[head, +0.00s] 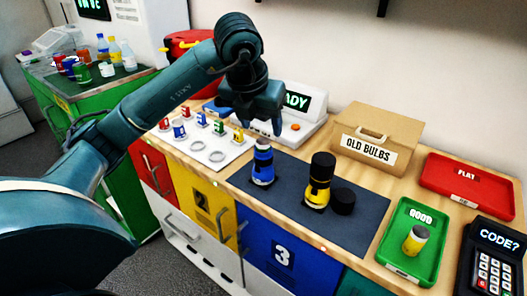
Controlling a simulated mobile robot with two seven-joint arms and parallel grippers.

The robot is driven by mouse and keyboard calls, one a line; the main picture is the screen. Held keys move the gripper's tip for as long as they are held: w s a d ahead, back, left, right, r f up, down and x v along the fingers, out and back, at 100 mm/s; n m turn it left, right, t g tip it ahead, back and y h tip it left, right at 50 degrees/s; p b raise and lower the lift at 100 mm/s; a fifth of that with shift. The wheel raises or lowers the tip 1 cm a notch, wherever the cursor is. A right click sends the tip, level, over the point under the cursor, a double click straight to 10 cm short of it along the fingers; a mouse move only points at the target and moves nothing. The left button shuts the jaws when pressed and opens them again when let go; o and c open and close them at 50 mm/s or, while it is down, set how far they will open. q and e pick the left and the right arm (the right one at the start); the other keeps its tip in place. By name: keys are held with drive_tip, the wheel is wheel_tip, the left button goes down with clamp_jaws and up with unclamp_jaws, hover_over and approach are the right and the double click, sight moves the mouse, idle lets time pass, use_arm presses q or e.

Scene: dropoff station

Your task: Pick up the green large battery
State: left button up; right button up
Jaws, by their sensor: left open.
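My left gripper (262,127) is open and points down above the bench, over the far side of a blue-and-black flashlight (262,168). Nothing shows between its fingers. A white board (222,167) left of it holds several small red, blue, green and yellow pieces and some rings; one piece there is green (218,128). A larger green cylinder (83,73) stands on the dark top at the far left, among red and blue ones. I cannot tell from this view which green item is the large battery. My right gripper is not in view.
A yellow-and-black flashlight (318,180) and a black cap (343,201) are on the dark mat (370,212). A green GOOD tray (396,262) holds a yellow-and-white cylinder (415,240). An OLD BULBS box (379,128), a red FLAT tray (462,178) and a keypad (487,252) stand right.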

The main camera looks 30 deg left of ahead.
sight(263, 140)
use_arm(q)
drive_tip(key=shift+a+p+x, duration=0.2)
drive_tip(key=shift+p+x, duration=0.15)
drive_tip(key=shift+x, duration=2.3)
drive_tip(key=shift+s, duration=0.1)
drive_tip(key=c, duration=1.1)
